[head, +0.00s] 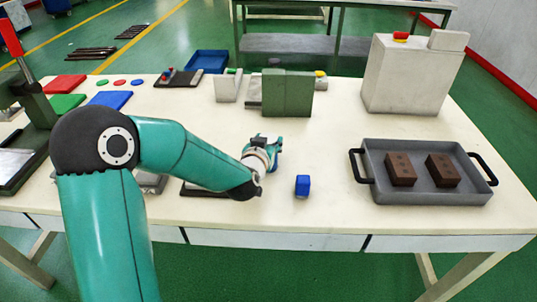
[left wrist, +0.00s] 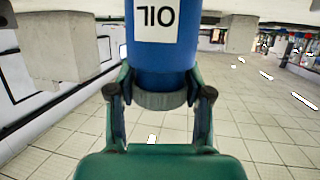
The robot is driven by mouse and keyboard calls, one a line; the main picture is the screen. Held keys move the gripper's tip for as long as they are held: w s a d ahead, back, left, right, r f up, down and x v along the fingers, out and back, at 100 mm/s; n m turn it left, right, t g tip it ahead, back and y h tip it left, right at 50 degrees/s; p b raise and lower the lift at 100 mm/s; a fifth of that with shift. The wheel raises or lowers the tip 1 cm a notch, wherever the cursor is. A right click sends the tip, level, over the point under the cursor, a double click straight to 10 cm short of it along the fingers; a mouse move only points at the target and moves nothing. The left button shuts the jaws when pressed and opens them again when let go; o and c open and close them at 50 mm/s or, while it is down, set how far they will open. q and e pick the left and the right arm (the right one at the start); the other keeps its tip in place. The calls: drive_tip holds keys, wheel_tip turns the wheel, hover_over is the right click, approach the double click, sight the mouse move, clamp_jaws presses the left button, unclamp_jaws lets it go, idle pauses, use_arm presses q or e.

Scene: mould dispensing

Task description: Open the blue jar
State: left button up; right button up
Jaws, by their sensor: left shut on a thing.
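The blue jar (left wrist: 163,60) fills the upper middle of the left wrist view, upside down in that picture, with a white label. Its grey ribbed lid (left wrist: 160,99) is at the picture's lower end and on the jar. My left gripper (left wrist: 158,76) is shut on the jar, one finger on each side close to the lid. In the head view my left gripper (head: 272,147) is over the middle of the table and hides most of what it holds. My right gripper is not in view.
A small blue block-like thing (head: 302,186) stands apart, right of my left gripper. A grey tray (head: 432,196) with two brown blocks is farther right. A green fixture (head: 287,93) and a pale machine (head: 415,75) stand behind. The table between gripper and tray is mostly clear.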

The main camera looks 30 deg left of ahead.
use_arm(q)
drive_tip(key=shift+r, duration=0.2)
drive_tip(key=shift+w+r, duration=0.1)
drive_tip(key=shift+r, duration=0.45)
wheel_tip(320, 180, up, 19)
drive_tip(key=p, duration=0.6)
drive_tip(key=shift+f+p, duration=0.15)
drive_tip(key=shift+p, duration=0.2)
drive_tip(key=o, duration=0.7)
clamp_jaws()
drive_tip(key=shift+f, duration=0.1)
